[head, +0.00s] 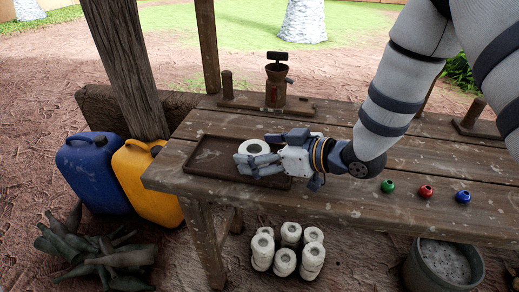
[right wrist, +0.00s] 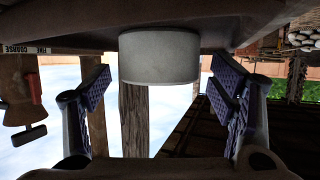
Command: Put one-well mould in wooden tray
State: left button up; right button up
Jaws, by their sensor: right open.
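The one-well mould (head: 257,147) is a short white cylinder with a round dark well in its top. It sits upright in the wooden tray (head: 205,157), a shallow dark brown tray at the table's left end. My right gripper (head: 262,152) is open at the mould, low over the tray, with a finger on either side. In the right wrist view, which is upside down, the mould (right wrist: 160,58) shows between the spread fingers (right wrist: 158,90), with gaps on both sides. The gripper hides part of the mould and tray. My left gripper is not in view.
A small grinder (head: 276,88) stands at the table's back. Green (head: 387,186), red (head: 425,191) and blue (head: 462,197) balls lie to the right. Several white moulds (head: 286,262) stand on the ground in front. Blue (head: 92,170) and yellow (head: 148,180) cans stand left of the table.

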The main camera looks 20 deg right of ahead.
jog(key=v, duration=0.3)
jog(key=p+v, duration=0.1)
jog(key=v, duration=0.3)
jog(key=p+v, duration=0.1)
jog(key=v, duration=0.3)
jog(key=shift+w+r, duration=0.1)
jog(key=shift+r, duration=0.3)
jog(key=shift+s+d, duration=0.3)
jog(key=shift+s, duration=0.15)
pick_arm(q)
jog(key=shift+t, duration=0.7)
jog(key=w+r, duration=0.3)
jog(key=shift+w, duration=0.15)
pick_arm(e)
jog(key=shift+f, duration=0.1)
